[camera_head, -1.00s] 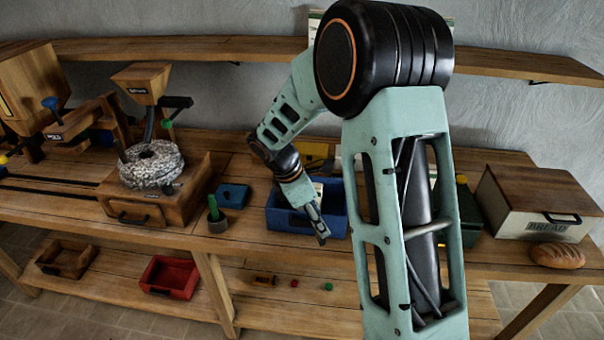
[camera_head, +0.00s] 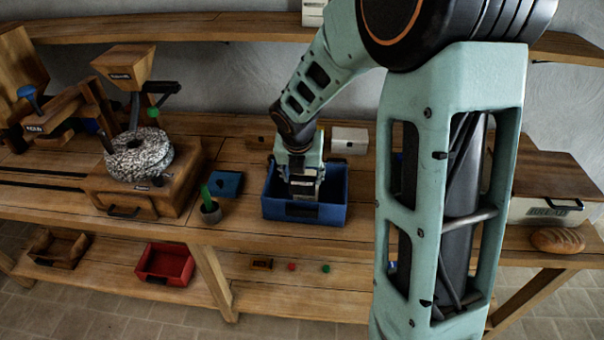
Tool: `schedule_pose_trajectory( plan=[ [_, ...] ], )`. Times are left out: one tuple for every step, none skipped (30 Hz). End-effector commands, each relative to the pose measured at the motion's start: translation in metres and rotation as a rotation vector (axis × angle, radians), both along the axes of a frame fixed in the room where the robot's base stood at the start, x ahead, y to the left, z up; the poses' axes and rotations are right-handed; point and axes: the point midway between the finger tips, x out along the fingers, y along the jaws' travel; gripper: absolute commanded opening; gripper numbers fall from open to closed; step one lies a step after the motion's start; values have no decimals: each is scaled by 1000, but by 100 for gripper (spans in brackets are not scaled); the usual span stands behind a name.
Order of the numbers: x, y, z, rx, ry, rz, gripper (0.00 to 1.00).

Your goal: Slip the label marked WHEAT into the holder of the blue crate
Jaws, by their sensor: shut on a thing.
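The blue crate (camera_head: 334,213) stands on the workbench, open at the top. A dark patch that looks like its label holder (camera_head: 302,210) is on its front wall. My gripper (camera_head: 303,193) points down at the crate, its fingertips over or just inside the opening behind the front wall. It is shut on a small pale piece, probably the label; its edges are hard to make out. I cannot read any marking on it, so WHEAT is not confirmed. My wrist hides the back of the crate.
The stone mill (camera_head: 139,153) is further left, a bread loaf (camera_head: 558,240) far right. My arm hides the bench right of the crate.

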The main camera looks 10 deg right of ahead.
Motion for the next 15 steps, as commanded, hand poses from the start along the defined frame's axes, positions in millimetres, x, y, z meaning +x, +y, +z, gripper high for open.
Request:
schedule_pose_trajectory(
  plan=[
    [0, 0, -3, 0, -1, 0, 25],
    [0, 0, -4, 0, 0, 0, 25],
    [0, 0, -6, 0, -1, -1, 25],
    [0, 0, -7, 0, -1, -1, 25],
    [0, 0, -9, 0, -1, -1, 25],
    [0, 0, -11, 0, -1, -1, 25],
    [0, 0, -12, -1, -1, -1, 25],
    [0, 0, -14, -1, -1, -1, 25],
    [0, 0, -16, -1, -1, -1, 25],
    [0, 0, -18, -1, -1, -1, 25],
    [0, 0, -19, -1, -1, -1, 25],
    [0, 0, -22, -1, -1, -1, 25],
    [0, 0, -23, -1, -1, -1, 25],
    [0, 0, -25, -1, -1, -1, 25],
    [0, 0, -27, -1, -1, 0, 25]
  ],
)
